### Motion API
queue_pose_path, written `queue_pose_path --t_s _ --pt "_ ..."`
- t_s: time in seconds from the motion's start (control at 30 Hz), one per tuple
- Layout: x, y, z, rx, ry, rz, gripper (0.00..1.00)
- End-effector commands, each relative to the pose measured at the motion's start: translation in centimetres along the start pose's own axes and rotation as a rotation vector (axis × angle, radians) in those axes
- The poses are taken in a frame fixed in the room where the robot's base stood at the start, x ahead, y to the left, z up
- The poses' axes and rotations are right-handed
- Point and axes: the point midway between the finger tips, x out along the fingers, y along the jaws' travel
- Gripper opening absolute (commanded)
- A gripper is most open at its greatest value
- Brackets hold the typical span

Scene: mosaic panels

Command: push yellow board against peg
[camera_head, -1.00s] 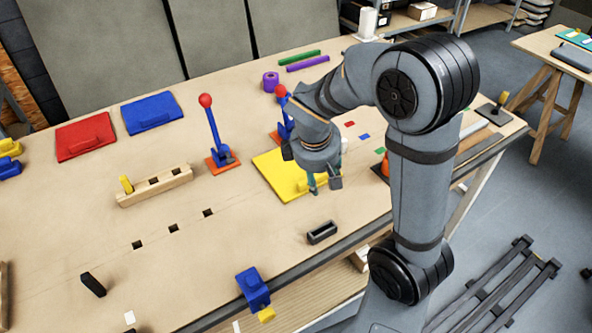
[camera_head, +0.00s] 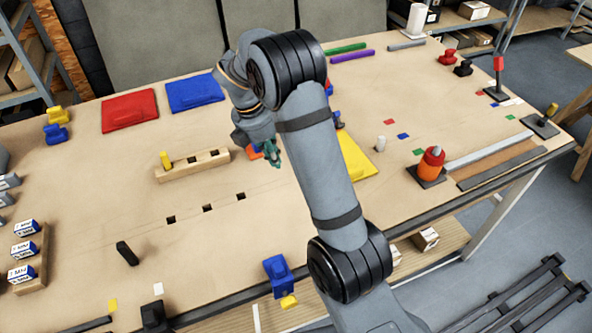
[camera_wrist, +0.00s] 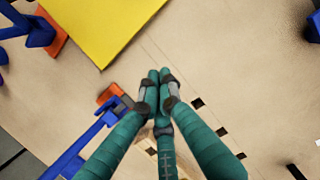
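The yellow board (camera_head: 360,160) lies flat on the workbench, partly hidden behind my arm in the head view. It also shows at the upper left of the wrist view (camera_wrist: 100,25). A short pale upright peg (camera_head: 381,143) stands to its right, with a small visible gap. A yellow peg (camera_head: 165,158) stands in a wooden block (camera_head: 195,165) at the left; I cannot tell which peg the task means. My gripper (camera_head: 274,160) is left of the board, above the bench. In the wrist view its fingertips (camera_wrist: 158,76) are together, with nothing visible between them.
A blue lever on an orange base (camera_wrist: 108,96) is close beside my fingers in the wrist view. Red (camera_head: 130,110) and blue (camera_head: 195,92) boards lie at the back left. Square holes (camera_head: 207,208) run across the bench. An orange cylinder (camera_head: 432,160) stands right of the board.

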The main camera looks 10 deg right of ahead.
Motion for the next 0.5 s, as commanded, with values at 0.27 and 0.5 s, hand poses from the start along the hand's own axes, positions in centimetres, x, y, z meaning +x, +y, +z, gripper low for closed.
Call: queue_pose_path --t_s 0.27,0.5 --pt "5.8 -0.2 0.1 0.001 0.000 -0.006 0.00" --pt "8.1 -0.1 2.1 0.004 0.000 -0.001 0.00"
